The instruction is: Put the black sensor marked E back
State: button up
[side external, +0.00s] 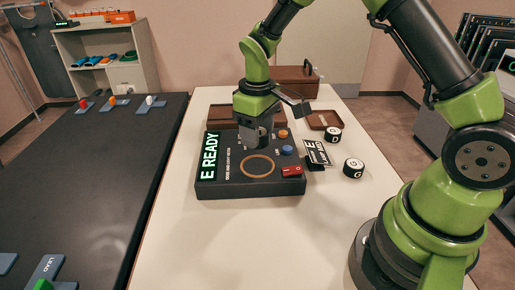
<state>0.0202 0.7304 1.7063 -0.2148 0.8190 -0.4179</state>
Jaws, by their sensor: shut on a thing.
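My gripper (262,128) points down over the black meter box (240,187), near its back middle. It is shut on a small dark thing, apparently a black sensor, largely hidden by the fingers; no letter on it can be read. The box's lit strip reads "E READY" (209,157). An empty-looking tan ring (257,166) marks the box's top, in front of the gripper. A card marked E (317,152) stands on the white table just right of the box. Whether the held thing touches the box cannot be told.
Black sensors marked D (333,135) and G (353,169) stand right of the card. The box carries a red switch (291,171) and a blue knob (287,150). Brown trays (324,120) and a brown case (297,80) lie behind. The table's front is clear.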

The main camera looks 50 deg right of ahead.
notch_tip(320, 180, up, 4)
jog(key=shift+f, duration=0.25)
jog(key=shift+d, duration=0.3)
jog(key=s+d+f, duration=0.2)
jog(key=s+d, duration=0.1)
jog(key=d, duration=0.9)
send_over(344, 154)
notch_tip(344, 154, down, 2)
jog(key=f, duration=0.1)
notch_tip(344, 154, down, 9)
jog(key=shift+d, duration=0.1)
jog(key=shift+f, duration=0.3)
jog(key=shift+f, duration=0.1)
jog(key=o, duration=1)
